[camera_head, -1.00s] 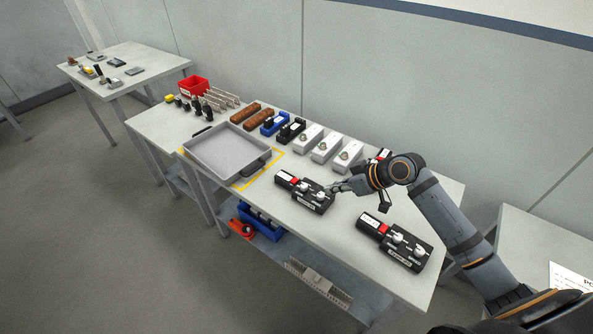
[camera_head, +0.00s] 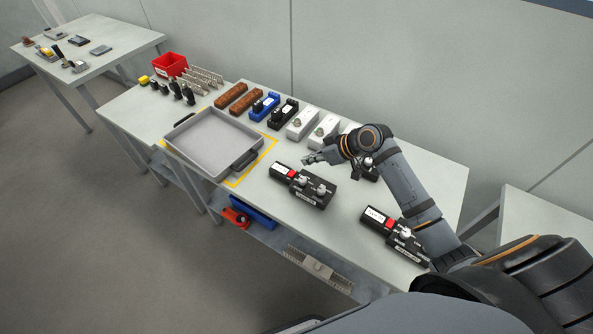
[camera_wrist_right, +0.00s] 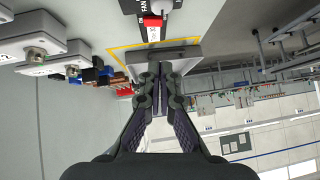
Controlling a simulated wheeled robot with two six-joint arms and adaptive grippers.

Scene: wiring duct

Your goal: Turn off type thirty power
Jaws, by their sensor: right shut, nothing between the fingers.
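A black control box (camera_head: 303,187) with a red switch and white knobs lies on the bench in front of the tray. A similar black box (camera_head: 397,236) lies nearer, partly behind my right arm. Their labels are too small to read in the head view. My right gripper (camera_head: 309,158) is shut and empty, beyond the first box and apart from it. In the right wrist view, the shut fingertips (camera_wrist_right: 160,70) point towards the tray, and a black box with a red switch (camera_wrist_right: 152,21) shows at the top edge. My left gripper is not in view.
A grey tray (camera_head: 186,163) sits inside yellow tape on the left. White boxes (camera_head: 302,122), blue and black holders and brown blocks line the back of the bench. A red bin (camera_head: 171,66) stands at the far left. Free bench lies between the two black boxes.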

